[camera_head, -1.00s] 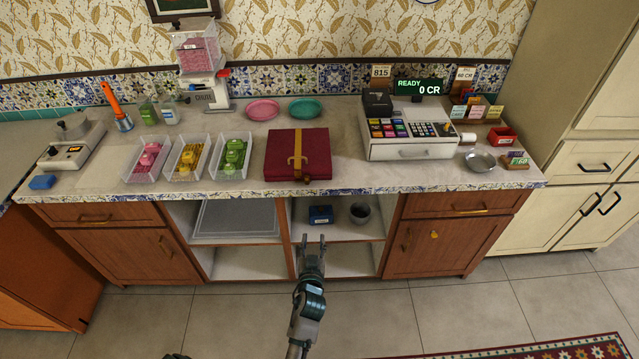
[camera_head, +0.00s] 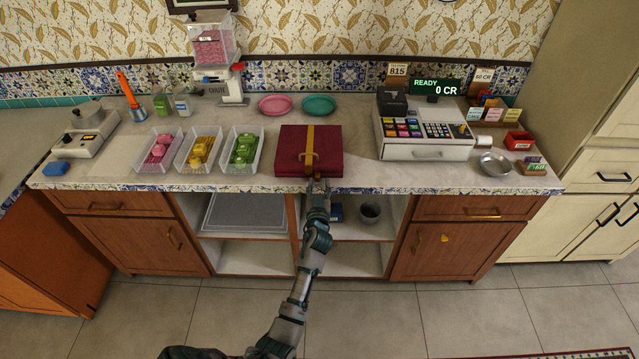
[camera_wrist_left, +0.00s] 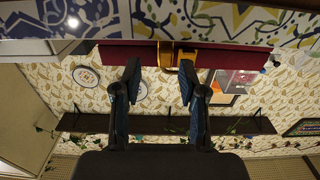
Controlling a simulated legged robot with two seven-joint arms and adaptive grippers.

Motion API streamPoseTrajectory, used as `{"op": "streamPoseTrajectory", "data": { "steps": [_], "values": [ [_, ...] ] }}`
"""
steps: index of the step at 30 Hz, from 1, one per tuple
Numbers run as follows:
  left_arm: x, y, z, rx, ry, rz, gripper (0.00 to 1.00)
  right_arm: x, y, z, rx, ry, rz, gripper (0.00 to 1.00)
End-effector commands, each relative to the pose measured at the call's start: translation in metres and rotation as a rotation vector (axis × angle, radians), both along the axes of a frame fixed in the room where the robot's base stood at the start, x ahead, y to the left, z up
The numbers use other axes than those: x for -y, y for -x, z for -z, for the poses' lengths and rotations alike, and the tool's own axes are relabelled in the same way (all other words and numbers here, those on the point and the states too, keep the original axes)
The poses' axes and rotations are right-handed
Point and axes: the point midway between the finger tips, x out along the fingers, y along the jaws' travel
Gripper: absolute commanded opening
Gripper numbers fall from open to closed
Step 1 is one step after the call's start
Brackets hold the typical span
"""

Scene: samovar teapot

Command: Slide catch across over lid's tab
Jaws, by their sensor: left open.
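The dark red box (camera_head: 291,148) lies shut on the counter, with a yellow band (camera_head: 310,137) down its lid and a gold handle-like fitting on it. A small brass catch (camera_head: 316,175) sits low on its front, partly hidden by my left gripper (camera_head: 318,184). In the left wrist view, the red front (camera_wrist_left: 115,54) shows beyond my left gripper (camera_wrist_left: 158,78). Brass parts (camera_wrist_left: 165,54) show between and beside the fingertips. The fingers are apart and empty, close to the box front; contact cannot be told. The tab cannot be made out separately. My right gripper is out of view.
The counter's tiled front edge (camera_head: 400,190) runs just under the box. Clear trays of colored items (camera_head: 243,150) stand left of it, the cash register (camera_head: 425,140) right. An open shelf (camera_head: 355,225) is below.

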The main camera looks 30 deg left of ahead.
Motion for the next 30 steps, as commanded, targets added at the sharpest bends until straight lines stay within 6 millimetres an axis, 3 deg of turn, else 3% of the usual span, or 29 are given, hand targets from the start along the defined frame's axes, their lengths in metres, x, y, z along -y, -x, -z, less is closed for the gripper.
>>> {"op": "streamPoseTrajectory", "data": {
  "steps": [4,13,14,18,27,30],
  "values": [
    [-0.008,-0.01,0.001,-0.001,0.001,-0.001,0.42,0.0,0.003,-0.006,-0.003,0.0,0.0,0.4],
    [-0.008,-0.012,0.0,0.0,0.0,-0.001,0.42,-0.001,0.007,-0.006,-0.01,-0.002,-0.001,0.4],
    [-0.007,-0.012,0.0,0.0,0.0,-0.001,0.37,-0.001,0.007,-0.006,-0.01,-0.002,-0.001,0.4],
    [-0.007,-0.012,0.0,-0.001,-0.001,-0.001,0.02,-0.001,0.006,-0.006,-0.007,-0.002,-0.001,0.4],
    [-0.011,-0.009,-0.001,0.0,0.001,0.0,0.0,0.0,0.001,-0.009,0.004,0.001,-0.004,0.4],
    [-0.024,-0.002,-0.002,-0.002,0.001,-0.002,0.0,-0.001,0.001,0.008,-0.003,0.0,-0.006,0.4]
  ]
}}
